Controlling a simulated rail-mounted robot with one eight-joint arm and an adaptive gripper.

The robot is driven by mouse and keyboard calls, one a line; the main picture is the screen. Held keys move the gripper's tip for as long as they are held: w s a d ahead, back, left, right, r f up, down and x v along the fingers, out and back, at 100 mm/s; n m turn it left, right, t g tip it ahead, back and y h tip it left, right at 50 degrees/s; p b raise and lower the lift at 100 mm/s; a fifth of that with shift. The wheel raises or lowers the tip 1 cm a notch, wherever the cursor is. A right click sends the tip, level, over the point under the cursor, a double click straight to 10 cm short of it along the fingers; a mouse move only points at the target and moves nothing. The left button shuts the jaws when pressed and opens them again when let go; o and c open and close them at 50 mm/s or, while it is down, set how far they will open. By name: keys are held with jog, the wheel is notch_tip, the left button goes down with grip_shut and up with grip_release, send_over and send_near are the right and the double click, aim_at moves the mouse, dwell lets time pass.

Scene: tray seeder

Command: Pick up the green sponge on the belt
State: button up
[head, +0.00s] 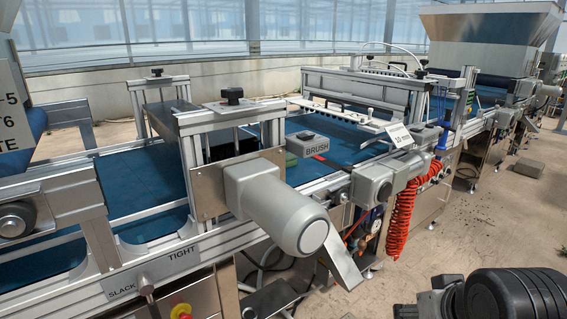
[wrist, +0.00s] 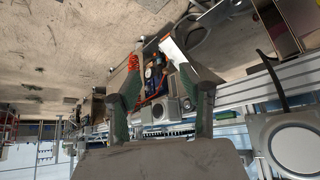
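A small green patch, which looks like the green sponge (head: 291,159), shows on the blue belt (head: 340,139) in the head view. It is left of the grey box marked BRUSH, and the grey motor housing hides part of it. In the wrist view my gripper (wrist: 160,70) is open, its two green-padded fingers apart with nothing held between them. Machine parts show in the background beyond the fingers. The sponge cannot be made out in the wrist view. My gripper's fingers cannot be made out in the head view.
The BRUSH box (head: 316,146) sits beside the green patch. A large grey motor (head: 275,205) juts out from the near side. A metal frame (head: 232,115) bridges the belt. A red coiled hose (head: 402,215) hangs at the near side. Floor at right is mostly open.

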jog(key=shift+o, duration=0.5)
jog(key=o, duration=1.4)
jog(key=shift+c, duration=0.2)
